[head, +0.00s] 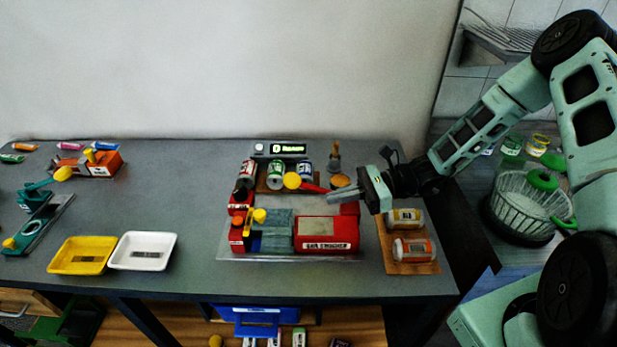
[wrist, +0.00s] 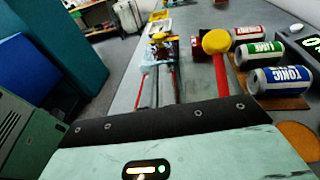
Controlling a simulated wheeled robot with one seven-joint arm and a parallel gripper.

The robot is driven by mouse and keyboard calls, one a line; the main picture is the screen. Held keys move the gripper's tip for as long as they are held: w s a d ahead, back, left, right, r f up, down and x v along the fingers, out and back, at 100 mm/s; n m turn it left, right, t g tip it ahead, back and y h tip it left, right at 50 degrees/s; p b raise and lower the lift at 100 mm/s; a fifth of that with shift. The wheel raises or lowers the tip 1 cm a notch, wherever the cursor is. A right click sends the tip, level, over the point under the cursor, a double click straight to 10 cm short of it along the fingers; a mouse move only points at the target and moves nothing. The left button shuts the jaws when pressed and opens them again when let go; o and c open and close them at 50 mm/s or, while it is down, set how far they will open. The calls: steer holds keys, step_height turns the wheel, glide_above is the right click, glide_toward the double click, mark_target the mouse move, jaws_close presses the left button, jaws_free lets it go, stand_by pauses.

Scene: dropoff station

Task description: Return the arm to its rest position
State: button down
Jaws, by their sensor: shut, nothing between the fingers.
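My gripper (head: 366,192) reaches in from the right, low over the right part of a red can crusher (head: 340,238). It is shut and empty. In the wrist view its pale green body fills the bottom edge. A red lever (head: 313,187) with a yellow knob (head: 292,180) lies just left of my gripper. The same yellow knob shows in the wrist view (wrist: 216,41), ahead of the gripper and to the right. I cannot tell whether the gripper touches the lever. My arm is stretched out from the right side of the head view.
A yellow tray (head: 81,256) and a white tray (head: 143,251) lie left. A basket (head: 528,206) stands beyond the table.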

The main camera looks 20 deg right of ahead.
steer(key=s+a+r+n+g+h, duration=0.3)
steer(key=s+a+n+g+h, duration=0.1)
steer(key=s+n, duration=0.3)
steer(key=s+a+r+n+g+h, duration=0.4)
steer(key=s+a+n, duration=0.1)
steer(key=s+n, duration=0.2)
steer(key=s+d+r+n+t+h, duration=0.1)
steer(key=s+r+n+t+h, duration=0.4)
steer(key=s+n, duration=0.5)
step_height(320, 180, up, 3)
steer(key=n+h, duration=0.2)
steer(key=n, duration=0.1)
steer(key=shift+s+n+b, duration=0.2)
steer(key=shift+n+b, duration=0.1)
steer(key=shift+b, duration=0.05)
